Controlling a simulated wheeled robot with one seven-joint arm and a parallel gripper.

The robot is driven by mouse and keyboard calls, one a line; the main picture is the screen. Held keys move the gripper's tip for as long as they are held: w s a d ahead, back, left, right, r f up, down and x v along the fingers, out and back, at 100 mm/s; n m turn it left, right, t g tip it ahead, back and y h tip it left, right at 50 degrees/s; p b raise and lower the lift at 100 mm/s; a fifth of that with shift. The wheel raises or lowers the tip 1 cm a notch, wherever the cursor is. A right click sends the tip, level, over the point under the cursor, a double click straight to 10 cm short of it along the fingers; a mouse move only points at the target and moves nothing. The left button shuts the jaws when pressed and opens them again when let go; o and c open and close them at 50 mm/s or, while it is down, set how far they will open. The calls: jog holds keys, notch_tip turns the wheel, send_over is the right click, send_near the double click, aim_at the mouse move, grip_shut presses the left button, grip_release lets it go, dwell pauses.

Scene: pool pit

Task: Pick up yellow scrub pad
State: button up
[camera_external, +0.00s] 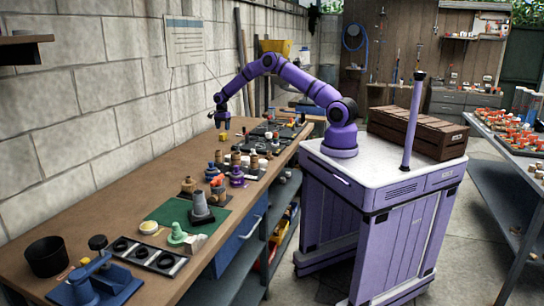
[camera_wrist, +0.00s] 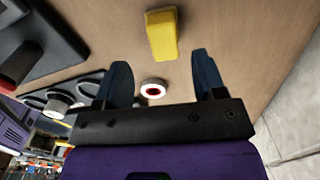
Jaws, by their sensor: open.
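The yellow scrub pad (camera_wrist: 162,35) lies on the wooden bench top, at the upper middle of the wrist view. In the external view a small yellow block (camera_external: 222,137), which looks like the same pad, sits on the bench just below my gripper (camera_external: 222,122). In the wrist view my gripper (camera_wrist: 160,60) is open, with two dark blue fingers spread apart and nothing held. The pad appears beyond the fingertips, between their lines and nearer the left-right middle. The gripper is above the bench, apart from the pad.
A white ring with a red centre (camera_wrist: 153,89) shows between the fingers. Dark trays with round parts (camera_wrist: 62,103) lie to the left in the wrist view. A block wall (camera_external: 90,90) runs along the bench's back. Bare bench (camera_external: 150,180) surrounds the pad.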

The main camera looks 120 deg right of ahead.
aim_at(223, 134)
jog(key=f, duration=0.6)
jog(key=shift+w+d+f, duration=0.1)
jog(key=shift+d+f, duration=0.1)
jog(key=shift+f, duration=0.05)
jog(key=c, duration=0.8)
